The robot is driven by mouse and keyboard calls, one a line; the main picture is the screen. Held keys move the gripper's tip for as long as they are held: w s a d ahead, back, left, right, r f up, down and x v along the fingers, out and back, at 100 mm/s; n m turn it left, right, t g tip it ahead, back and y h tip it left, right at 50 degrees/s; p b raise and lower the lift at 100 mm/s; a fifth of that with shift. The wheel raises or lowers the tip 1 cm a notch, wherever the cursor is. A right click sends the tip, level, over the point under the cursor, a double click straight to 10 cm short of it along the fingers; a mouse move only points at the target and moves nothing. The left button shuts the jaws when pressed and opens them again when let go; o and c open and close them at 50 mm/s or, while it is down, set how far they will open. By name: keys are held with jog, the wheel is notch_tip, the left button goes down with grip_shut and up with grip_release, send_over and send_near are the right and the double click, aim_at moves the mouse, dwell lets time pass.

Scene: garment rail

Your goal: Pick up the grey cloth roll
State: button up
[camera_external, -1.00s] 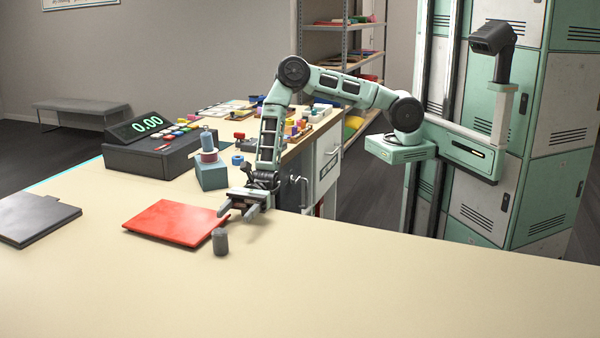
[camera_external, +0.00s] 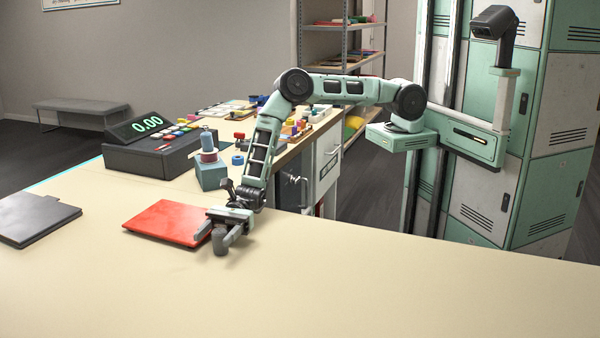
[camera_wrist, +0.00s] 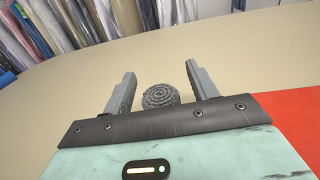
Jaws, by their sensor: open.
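The grey cloth roll (camera_external: 220,243) stands upright on the counter, just in front of a red folded cloth or board. In the wrist view its spiral top (camera_wrist: 160,96) shows between the two fingers, nearer the left finger's base than the fingertips. My gripper (camera_external: 211,238) is open, low over the counter, with its fingers on either side of the roll. In the wrist view my gripper (camera_wrist: 158,76) shows a gap between the right finger and the roll; whether the left finger touches it I cannot tell.
The red flat item (camera_external: 168,222) lies close to the fingers. A dark grey flat item (camera_external: 35,218) lies at the far left. A register with a display (camera_external: 150,150) and a small blue-grey stand (camera_external: 210,172) are behind. The counter's front is clear.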

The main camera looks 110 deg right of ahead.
jog(key=shift+c, duration=0.4)
jog(key=c, duration=1)
jog(key=shift+o, duration=0.2)
